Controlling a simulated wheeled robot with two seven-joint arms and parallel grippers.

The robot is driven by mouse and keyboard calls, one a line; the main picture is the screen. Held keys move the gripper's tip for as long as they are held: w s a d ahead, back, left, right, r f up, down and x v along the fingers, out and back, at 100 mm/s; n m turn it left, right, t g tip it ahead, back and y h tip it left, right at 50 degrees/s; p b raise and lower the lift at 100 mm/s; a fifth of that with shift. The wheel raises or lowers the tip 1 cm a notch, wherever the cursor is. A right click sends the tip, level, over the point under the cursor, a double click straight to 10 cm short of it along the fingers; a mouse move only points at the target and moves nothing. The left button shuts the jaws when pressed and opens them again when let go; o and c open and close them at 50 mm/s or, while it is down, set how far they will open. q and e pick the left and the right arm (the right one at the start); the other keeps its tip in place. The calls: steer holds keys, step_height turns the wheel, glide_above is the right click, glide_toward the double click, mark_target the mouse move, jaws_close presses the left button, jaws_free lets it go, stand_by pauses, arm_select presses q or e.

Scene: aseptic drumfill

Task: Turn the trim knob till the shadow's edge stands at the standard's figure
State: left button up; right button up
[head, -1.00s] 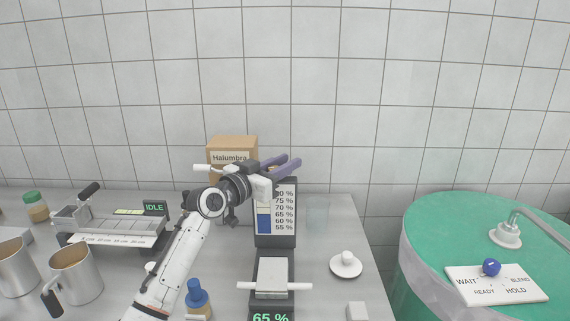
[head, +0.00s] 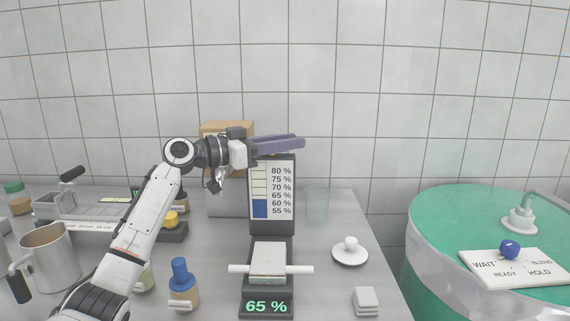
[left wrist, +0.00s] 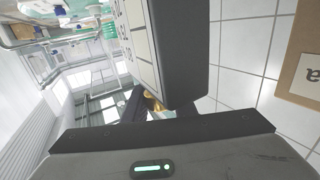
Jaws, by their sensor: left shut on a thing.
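The dark upright scale panel (head: 272,228) carries figures from 80 % down to 55 %. Its blue column (head: 260,208) has its top edge between the 65 % and 60 % figures. The readout (head: 266,306) below shows 65 %. My left gripper (head: 290,143) is at the panel's top edge, its purple fingers pointing right. It is shut on the trim knob, which is mostly hidden; a gold bit of the knob (left wrist: 153,103) shows at the fingers in the left wrist view, beside the dark panel housing (left wrist: 180,50). My right gripper is out of view.
A cardboard box (head: 225,128) stands behind my left gripper. A glass (head: 316,205) and a white dish with a knob (head: 350,252) stand right of the panel. Blue-capped bottle (head: 182,285) and metal mug (head: 50,258) are at left. A green drum (head: 450,215) stands right.

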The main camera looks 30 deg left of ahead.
arm_select(q)
steer(key=m+h, duration=0.1)
steer(key=g+h, duration=0.1)
steer(key=m+g+h, duration=0.1)
steer(key=shift+s+d+r+m+b, duration=0.1)
steer(key=shift+s+d+m+b, duration=0.15)
steer(key=shift+d+m+b, duration=0.1)
steer(key=shift+s+d+m+g+h+p, duration=0.1)
steer(key=shift+m+g+h+p, duration=0.05)
steer(key=shift+m+g+h, duration=0.35)
steer(key=shift+s+d+m+g+h+p, duration=0.15)
steer(key=shift+m+g+h, duration=0.1)
steer(key=shift+g+h, duration=0.35)
steer(key=shift+m+g, duration=0.3)
steer(key=shift+g, duration=0.1)
steer(key=shift+s+g+h, duration=0.15)
steer(key=shift+g+h, duration=0.15)
steer(key=o, duration=1)
steer(key=shift+d, duration=0.1)
steer(key=shift+o, duration=0.2)
steer(key=v, duration=1)
